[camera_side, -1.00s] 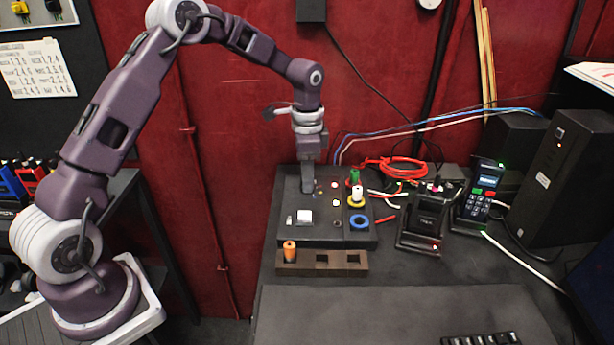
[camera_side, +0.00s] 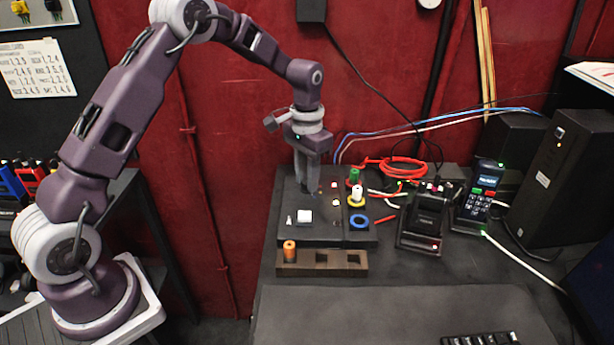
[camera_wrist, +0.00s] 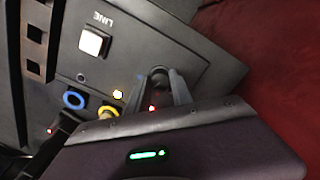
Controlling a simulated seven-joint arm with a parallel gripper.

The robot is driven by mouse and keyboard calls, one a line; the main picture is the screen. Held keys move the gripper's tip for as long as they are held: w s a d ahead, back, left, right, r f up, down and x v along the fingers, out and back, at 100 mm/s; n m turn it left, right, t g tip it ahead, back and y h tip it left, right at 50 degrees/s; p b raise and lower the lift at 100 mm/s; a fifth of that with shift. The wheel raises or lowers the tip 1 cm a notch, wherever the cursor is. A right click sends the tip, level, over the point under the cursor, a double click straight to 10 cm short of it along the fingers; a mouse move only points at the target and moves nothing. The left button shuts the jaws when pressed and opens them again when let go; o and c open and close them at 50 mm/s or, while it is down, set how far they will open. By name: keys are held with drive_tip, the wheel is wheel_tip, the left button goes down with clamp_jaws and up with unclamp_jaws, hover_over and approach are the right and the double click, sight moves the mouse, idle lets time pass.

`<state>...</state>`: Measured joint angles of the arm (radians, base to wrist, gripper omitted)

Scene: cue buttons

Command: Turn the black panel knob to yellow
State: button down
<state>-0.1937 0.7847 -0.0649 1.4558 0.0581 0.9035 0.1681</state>
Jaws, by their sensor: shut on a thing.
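The black panel knob (camera_wrist: 159,72) shows as a dark round shape between my fingertips in the wrist view; its pointer cannot be made out. My gripper (camera_side: 308,190) points down at the back left of the black panel (camera_side: 330,230), with its fingers shut on the knob. In the side view the fingers hide the knob. A yellowish light (camera_wrist: 118,94) and a red light (camera_wrist: 152,108) show on the panel near the fingers in the wrist view. Which colour the knob points to cannot be told.
A white square button (camera_side: 305,216) sits at the panel's front. Green (camera_side: 354,175) and white (camera_side: 357,192) pegs and a blue ring (camera_side: 359,222) are to the right. A brown holder (camera_side: 330,263) with an orange peg (camera_side: 290,250) stands in front. A dark charger (camera_side: 425,225) is further right.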

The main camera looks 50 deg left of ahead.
idle(0.4)
drive_tip(key=c, duration=1.1)
unclamp_jaws()
drive_tip(key=shift+c, duration=0.2)
wheel_tip(320, 180, up, 7)
drive_tip(key=shift+r, duration=0.1)
